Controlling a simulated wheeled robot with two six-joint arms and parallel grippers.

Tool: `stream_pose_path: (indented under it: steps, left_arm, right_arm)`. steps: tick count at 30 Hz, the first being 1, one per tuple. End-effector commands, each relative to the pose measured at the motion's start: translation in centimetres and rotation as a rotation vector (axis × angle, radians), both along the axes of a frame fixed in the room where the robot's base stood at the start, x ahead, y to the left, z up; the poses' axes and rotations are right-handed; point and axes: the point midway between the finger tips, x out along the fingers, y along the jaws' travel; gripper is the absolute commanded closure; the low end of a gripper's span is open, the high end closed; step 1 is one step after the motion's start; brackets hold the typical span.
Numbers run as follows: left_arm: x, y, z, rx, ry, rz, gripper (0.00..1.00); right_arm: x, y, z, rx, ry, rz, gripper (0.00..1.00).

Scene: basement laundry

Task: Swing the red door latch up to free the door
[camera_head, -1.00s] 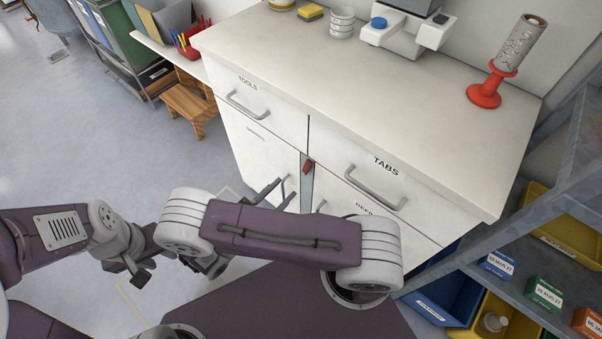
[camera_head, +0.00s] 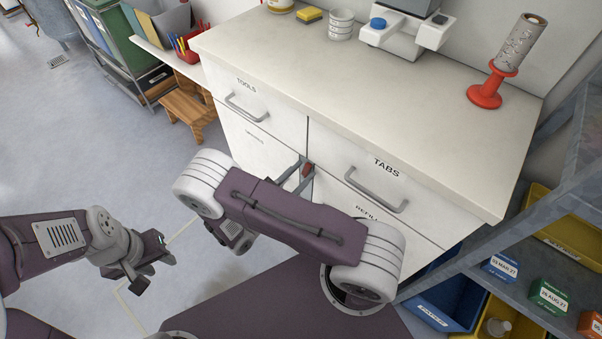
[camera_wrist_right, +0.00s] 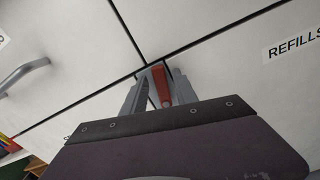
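The red door latch (camera_head: 307,170) is on a grey mount at the seam between the cabinet fronts, below the counter. It also shows in the right wrist view (camera_wrist_right: 161,84). My right gripper (camera_head: 296,172) is at the latch, partly hidden by my arm in the head view. In the right wrist view, its two grey fingers (camera_wrist_right: 158,91) are apart, one on each side of the red latch. Whether either finger touches it is not clear. My left gripper (camera_head: 151,268) hangs over the floor at the lower left, away from the cabinet; its finger opening is unclear.
The TABS drawer handle (camera_head: 376,190) is right of the latch and the TOOLS drawer handle (camera_head: 247,108) is upper left. A metal shelf (camera_head: 545,262) with bins and boxes stands at the right. A wooden stool (camera_head: 190,106) is at the left.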

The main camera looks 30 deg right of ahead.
Motion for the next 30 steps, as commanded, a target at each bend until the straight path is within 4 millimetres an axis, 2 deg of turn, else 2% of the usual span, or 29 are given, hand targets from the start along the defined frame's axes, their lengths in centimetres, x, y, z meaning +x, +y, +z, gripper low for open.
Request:
stream_pose_path:
  steps: [1, 3, 8, 12, 15, 25, 26, 27, 30]
  left_arm:
    - [0.0, 0.0, 0.0, 0.0, 0.0, 0.0, 0.64]
    - [0.0, 0.0, 0.0, 0.0, 0.0, 0.0, 0.64]
    - [0.0, 0.0, 0.2, 0.0, 0.0, 0.0, 0.64]
    - [0.0, 0.0, 1.8, 0.0, 0.0, 0.0, 0.64]
    - [0.0, 0.0, 2.1, 0.0, 0.0, 0.0, 0.64]
    - [0.0, 0.0, 2.0, 0.0, 0.0, 0.0, 0.64]
    - [0.0, 0.0, 2.0, 0.0, 0.0, 0.0, 0.64]
    - [0.0, 0.0, 2.0, 0.0, 0.0, 0.0, 0.64]
    - [0.0, 0.0, 2.0, 0.0, 0.0, 0.0, 0.64]
  right_arm:
    - [0.0, 0.0, 0.0, 0.0, 0.0, 0.0, 0.82]
    - [0.0, 0.0, 0.0, 0.0, 0.0, 0.0, 1.0]
    - [0.0, 0.0, 0.1, -0.004, 0.01, 0.0, 1.0]
    - [0.6, 0.3, 0.5, -0.054, 0.13, -0.001, 1.0]
    - [0.9, 0.4, 0.4, -0.085, 0.205, -0.002, 1.0]
    - [1.0, 0.4, 0.1, -0.099, 0.237, -0.001, 1.0]
    - [1.0, 0.4, 0.1, -0.099, 0.236, -0.001, 0.74]
    - [1.0, 0.4, 0.1, -0.099, 0.236, -0.001, 0.63]
    - [1.0, 0.4, 0.1, -0.098, 0.235, -0.001, 0.6]
